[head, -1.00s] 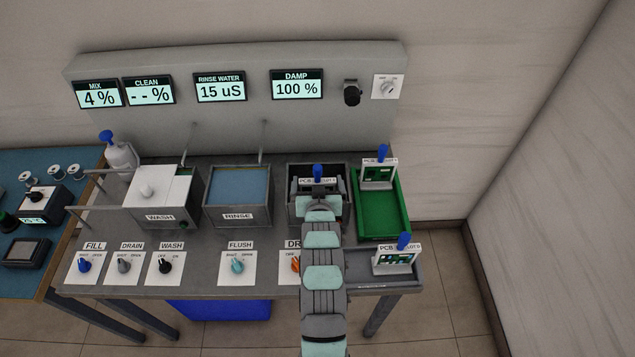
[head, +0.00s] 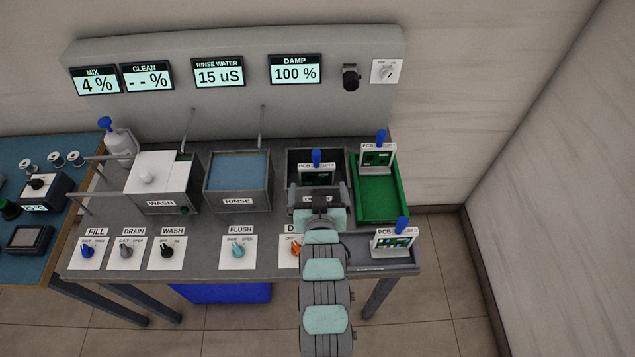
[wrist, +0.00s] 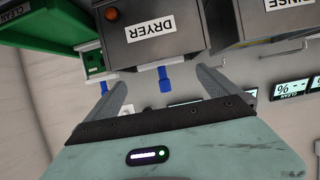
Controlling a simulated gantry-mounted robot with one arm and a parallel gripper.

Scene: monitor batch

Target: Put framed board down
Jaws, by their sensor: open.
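A framed board (head: 316,171) with a white label and a blue knob stands upright in the open-topped dryer box (head: 290,172). Its blue knob (wrist: 163,80) also shows in the wrist view, beyond the fingers. My gripper (head: 320,192) is open and empty, on the near side of the board and apart from it. In the wrist view both fingers (wrist: 163,88) are spread wide. The board's lower part is hidden by the box and my gripper. A second framed board (head: 376,157) stands at the back of the green tray (head: 380,201), and a third (head: 394,240) on the grey tray (head: 372,266).
The rinse tank (head: 238,205) is left of the dryer, and the lidded wash tank (head: 160,190) is further left. Knobs on white plates line the bench front. A wall panel with displays (head: 218,73) rises behind. The green tray's front part is clear.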

